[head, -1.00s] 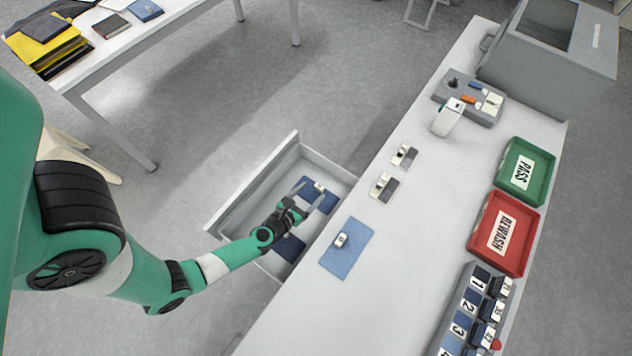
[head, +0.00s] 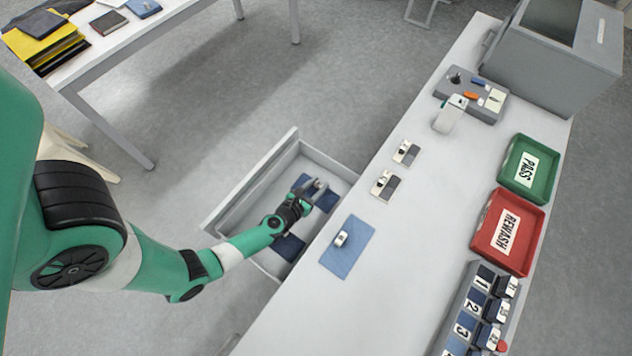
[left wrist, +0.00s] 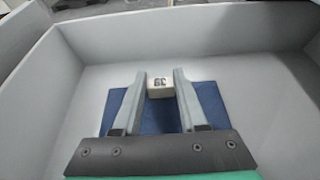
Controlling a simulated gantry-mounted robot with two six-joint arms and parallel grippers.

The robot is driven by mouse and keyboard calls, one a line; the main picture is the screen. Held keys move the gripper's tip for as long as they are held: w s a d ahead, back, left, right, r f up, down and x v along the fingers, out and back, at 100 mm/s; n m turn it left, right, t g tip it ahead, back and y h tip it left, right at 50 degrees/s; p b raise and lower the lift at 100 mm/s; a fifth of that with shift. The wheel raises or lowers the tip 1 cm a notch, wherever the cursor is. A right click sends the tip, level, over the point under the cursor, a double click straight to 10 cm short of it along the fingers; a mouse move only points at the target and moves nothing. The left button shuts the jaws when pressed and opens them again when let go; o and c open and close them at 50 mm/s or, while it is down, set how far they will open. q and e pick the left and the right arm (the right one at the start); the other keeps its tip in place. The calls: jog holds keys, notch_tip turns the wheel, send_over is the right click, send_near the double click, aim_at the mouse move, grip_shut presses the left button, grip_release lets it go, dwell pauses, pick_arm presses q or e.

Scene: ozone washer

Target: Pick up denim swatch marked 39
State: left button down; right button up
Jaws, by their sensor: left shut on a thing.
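The dark blue denim swatch (left wrist: 213,104) lies flat in the open drawer and carries a pale block tag (left wrist: 159,92) that reads 39, upside down in the left wrist view. My left gripper (left wrist: 160,80) is shut on the tag, with one finger on each side of it. In the head view my left gripper (head: 316,187) reaches down into the drawer, and part of the swatch (head: 328,201) shows beside it. The fingers cover parts of the swatch. My right gripper is not in view.
A second dark blue swatch (head: 288,247) lies in the drawer (head: 297,147), nearer my arm. The drawer walls stand around the gripper. The counter beside it holds a lighter blue cloth (head: 355,242), small tagged blocks, a green PASS tray (head: 515,192) and a red REWASH tray (head: 490,238).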

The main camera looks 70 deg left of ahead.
aim_at(317, 189)
pick_arm(q)
jog(key=shift+r, duration=0.1)
notch_tip(317, 189, up, 10)
jog(key=p, duration=0.9)
